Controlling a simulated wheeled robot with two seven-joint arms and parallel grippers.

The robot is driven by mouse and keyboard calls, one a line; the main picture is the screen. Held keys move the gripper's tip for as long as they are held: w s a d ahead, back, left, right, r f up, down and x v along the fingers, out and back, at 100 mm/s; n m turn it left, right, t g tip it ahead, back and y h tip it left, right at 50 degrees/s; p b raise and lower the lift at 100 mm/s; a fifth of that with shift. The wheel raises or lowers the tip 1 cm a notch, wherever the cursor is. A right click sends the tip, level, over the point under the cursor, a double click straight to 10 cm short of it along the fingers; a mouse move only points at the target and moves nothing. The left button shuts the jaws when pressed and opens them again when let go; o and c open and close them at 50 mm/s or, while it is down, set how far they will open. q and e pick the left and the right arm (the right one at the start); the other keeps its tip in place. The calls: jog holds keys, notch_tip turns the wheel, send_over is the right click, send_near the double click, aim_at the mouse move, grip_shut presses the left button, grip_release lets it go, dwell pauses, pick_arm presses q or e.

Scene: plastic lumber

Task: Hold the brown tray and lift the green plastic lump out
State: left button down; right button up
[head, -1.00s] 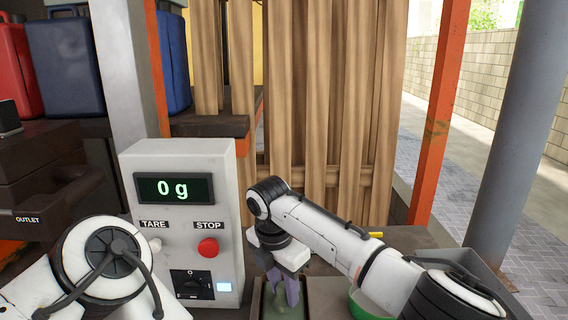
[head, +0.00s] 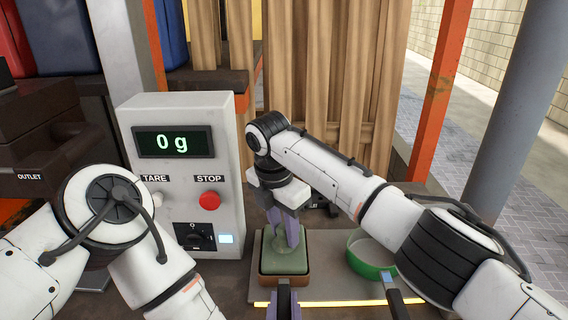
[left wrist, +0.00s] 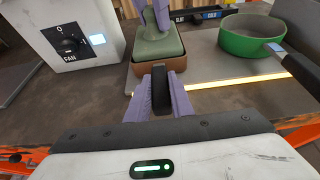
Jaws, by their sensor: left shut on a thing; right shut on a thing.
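The brown tray (head: 284,281) stands on a grey plate in front of the control box, with a black handle toward me. The green plastic lump (head: 287,262) shows above the tray's rim; I cannot tell whether it still touches the tray. It has a narrow raised grip on top. My right gripper (head: 286,240) comes from above, its purple fingers shut on that grip. My left gripper (head: 284,305) is low in front, shut on the tray's handle. In the left wrist view its purple fingers (left wrist: 162,95) flank the black handle, with the tray (left wrist: 160,66) and lump (left wrist: 158,45) beyond.
The control box (head: 188,180) reads 0 g and stands close left of the tray. A green pan (head: 370,272) with a dark handle sits to the right. A yellow strip (head: 345,303) runs along the plate's front edge. Wooden boards (head: 330,110) stand behind.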

jog(key=shift+r, duration=3.05)
pick_arm(q)
jog(key=c, duration=1.5)
grip_release()
jog(key=shift+s, duration=0.1)
